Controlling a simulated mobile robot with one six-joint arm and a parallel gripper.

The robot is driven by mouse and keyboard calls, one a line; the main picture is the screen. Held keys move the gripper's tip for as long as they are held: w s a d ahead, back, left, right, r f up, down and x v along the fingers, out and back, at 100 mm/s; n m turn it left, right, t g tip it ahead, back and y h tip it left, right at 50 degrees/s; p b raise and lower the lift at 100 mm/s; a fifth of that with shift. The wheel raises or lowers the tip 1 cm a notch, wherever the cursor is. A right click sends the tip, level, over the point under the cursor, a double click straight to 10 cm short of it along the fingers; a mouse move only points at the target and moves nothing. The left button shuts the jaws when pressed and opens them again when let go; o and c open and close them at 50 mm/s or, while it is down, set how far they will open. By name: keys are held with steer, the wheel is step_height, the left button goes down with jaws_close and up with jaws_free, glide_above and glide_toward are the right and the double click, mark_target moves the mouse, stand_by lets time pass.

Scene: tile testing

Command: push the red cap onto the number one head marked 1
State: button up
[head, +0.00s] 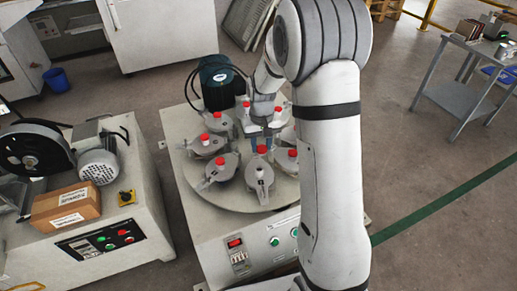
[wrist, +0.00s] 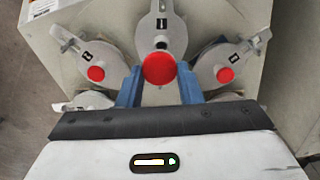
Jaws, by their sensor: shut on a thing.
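The red cap (wrist: 158,68) sits between the two blue fingers of my gripper (wrist: 159,84) in the wrist view. In the head view the cap (head: 262,149) shows below my gripper (head: 262,146). The grey head marked 1 (wrist: 160,27) lies just beyond the cap in the wrist view, with its label and a small bare round fitting visible. In the head view this head (head: 259,181) is at the front of the round plate. The cap overlaps the head's inner end in the wrist view; whether they touch I cannot tell. The cap's underside is hidden.
Neighbouring grey heads (wrist: 84,61) and (wrist: 232,60) with red caps flank head 1 closely. Several more capped heads stand around the round plate (head: 235,205). A dark green motor (head: 220,85) stands behind. A cardboard box (head: 66,205) lies on the left machine.

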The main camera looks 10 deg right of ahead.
mark_target(258, 150)
steer(key=shift+n, duration=0.9)
steer(key=w+f, duration=0.1)
steer(key=f, duration=0.2)
steer(key=w+f+b, duration=0.1)
steer(key=f, duration=0.1)
steer(key=shift+w+a+f, duration=0.15)
steer(key=shift+w+f, duration=0.15)
steer(key=shift+w, duration=0.05)
step_height(258, 150, down, 4)
steer(key=b, duration=0.3)
steer(key=shift+f+b, duration=0.3)
steer(key=shift+f, duration=0.3)
steer(key=shift+s+f, duration=0.15)
steer(key=shift+f, duration=0.6)
stand_by(0.6)
steer(key=o, duration=1.5)
steer(key=shift+r, duration=0.1)
